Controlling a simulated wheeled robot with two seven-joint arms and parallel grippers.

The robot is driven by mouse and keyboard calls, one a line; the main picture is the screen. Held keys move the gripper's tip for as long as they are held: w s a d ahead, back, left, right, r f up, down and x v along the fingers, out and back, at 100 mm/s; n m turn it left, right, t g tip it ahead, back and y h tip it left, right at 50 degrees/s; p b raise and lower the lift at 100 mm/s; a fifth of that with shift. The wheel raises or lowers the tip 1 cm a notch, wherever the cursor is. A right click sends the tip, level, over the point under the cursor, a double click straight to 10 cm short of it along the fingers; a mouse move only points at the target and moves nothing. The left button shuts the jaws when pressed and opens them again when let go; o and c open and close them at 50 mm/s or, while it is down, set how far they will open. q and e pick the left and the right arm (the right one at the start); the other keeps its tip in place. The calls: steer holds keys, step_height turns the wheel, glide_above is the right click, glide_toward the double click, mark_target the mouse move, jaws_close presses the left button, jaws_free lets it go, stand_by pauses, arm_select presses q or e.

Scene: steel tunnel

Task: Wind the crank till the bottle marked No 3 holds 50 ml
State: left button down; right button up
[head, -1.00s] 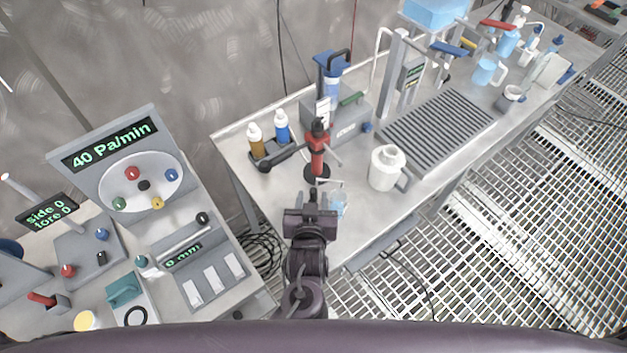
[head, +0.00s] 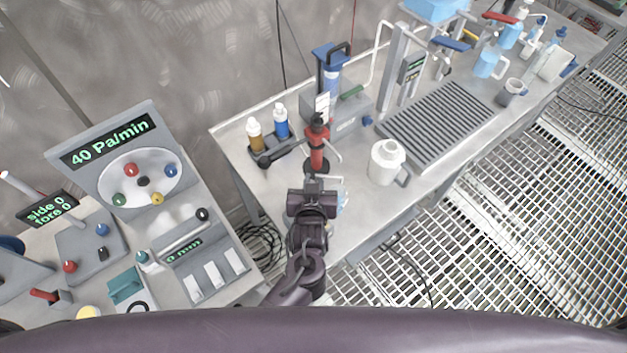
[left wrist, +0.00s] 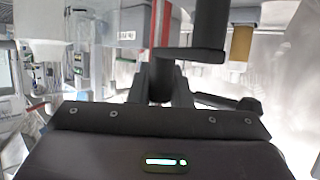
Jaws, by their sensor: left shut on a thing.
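A red upright device (head: 317,150) with a black top stands near the table's front edge. My left gripper (head: 313,184) is just in front of its black foot. In the left wrist view, a black crank (left wrist: 190,54) has an arm running sideways from a thick upright post. My left gripper (left wrist: 160,88) is shut on the black handle at the end of that arm. A small clear vessel with a bluish tint (head: 342,203) is partly hidden beside the gripper. No mark "No 3" or level can be read. My right gripper is out of view.
A white jug (head: 386,162) is close on the right, before a ribbed drain tray (head: 442,125).

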arm_select(q)
steer(key=shift+r+m+h, duration=0.1)
steer(key=shift+m+h, duration=0.2)
steer(key=shift+s+d+m+h+p, duration=0.15)
steer(key=shift+d+m+h+p, duration=0.1)
steer(key=shift+m+h+p, duration=0.3)
steer(key=c, duration=1.3)
jaws_free()
steer(key=shift+s, duration=0.1)
steer(key=b+v, duration=0.2)
steer(key=v, duration=0.4)
steer(key=shift+s+a, duration=0.1)
steer(key=shift+s, duration=0.15)
steer(key=shift+s+a+r, duration=0.1)
steer(key=shift+s+r, duration=0.2)
steer(key=shift+s, duration=0.2)
